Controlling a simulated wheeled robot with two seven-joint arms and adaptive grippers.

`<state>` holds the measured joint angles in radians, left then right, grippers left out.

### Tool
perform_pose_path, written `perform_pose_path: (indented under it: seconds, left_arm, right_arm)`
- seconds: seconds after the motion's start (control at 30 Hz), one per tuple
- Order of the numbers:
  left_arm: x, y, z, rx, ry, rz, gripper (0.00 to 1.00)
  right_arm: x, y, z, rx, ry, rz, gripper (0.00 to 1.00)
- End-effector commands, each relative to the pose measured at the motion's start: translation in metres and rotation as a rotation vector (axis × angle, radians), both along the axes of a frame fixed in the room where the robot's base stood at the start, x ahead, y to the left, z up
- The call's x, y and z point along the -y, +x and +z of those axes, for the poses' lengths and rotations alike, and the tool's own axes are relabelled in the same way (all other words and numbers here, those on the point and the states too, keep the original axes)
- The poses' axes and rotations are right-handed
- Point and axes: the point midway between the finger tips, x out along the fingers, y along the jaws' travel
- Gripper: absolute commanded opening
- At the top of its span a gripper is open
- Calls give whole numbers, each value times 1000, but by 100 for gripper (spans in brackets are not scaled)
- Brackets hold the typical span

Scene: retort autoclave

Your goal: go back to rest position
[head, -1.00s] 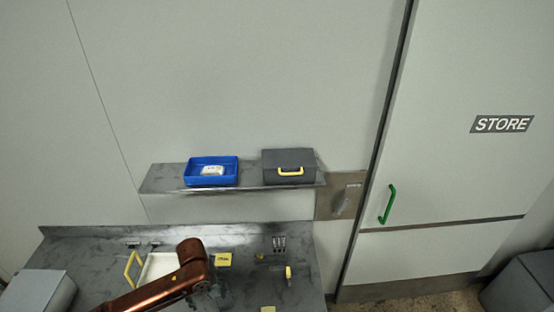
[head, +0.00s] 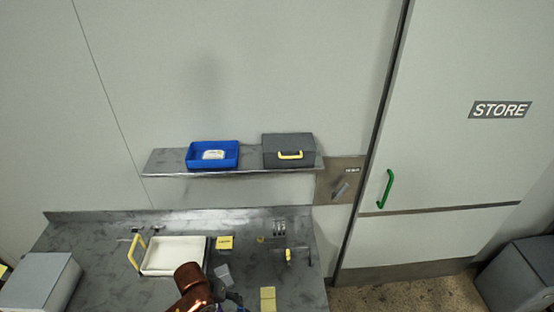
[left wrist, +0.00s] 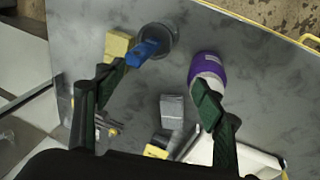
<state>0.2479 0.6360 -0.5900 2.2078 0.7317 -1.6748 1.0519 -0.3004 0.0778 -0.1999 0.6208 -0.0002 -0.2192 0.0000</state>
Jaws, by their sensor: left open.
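My left arm comes in at the bottom edge of the head view, with its gripper (head: 236,299) low over the front of the metal table (head: 100,240), mostly cut off by the frame. In the left wrist view the two dark fingers of this gripper (left wrist: 160,97) stand wide apart with nothing between them. Below them on the table are a purple-and-white round object (left wrist: 207,70), a dark round cup with a blue item (left wrist: 149,49) at it, and a grey block (left wrist: 172,111). My right gripper is in neither view.
A white tray (head: 146,268) with a yellow handle lies on the table. Yellow pieces (head: 268,299) lie to the right, a grey box (head: 40,283) at left. A wall shelf (head: 165,162) holds a blue bin (head: 228,164) and a dark case (head: 288,144). A STORE door (head: 440,150) is at right.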

Motion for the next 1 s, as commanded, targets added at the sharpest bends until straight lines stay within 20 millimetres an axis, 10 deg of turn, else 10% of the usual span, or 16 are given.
perform_pose_path:
  seconds: [0.23, 0.87, 1.0]
  left_arm:
    - [-18, -43, -19, 155, -35, -73, 64]
    - [-174, -186, -38, 195, 315, -69, 64]
    - [-176, -180, -79, 180, 322, -81, 64]
  right_arm:
    - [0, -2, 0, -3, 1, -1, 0]
    - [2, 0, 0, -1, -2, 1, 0]
    - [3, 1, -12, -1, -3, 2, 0]
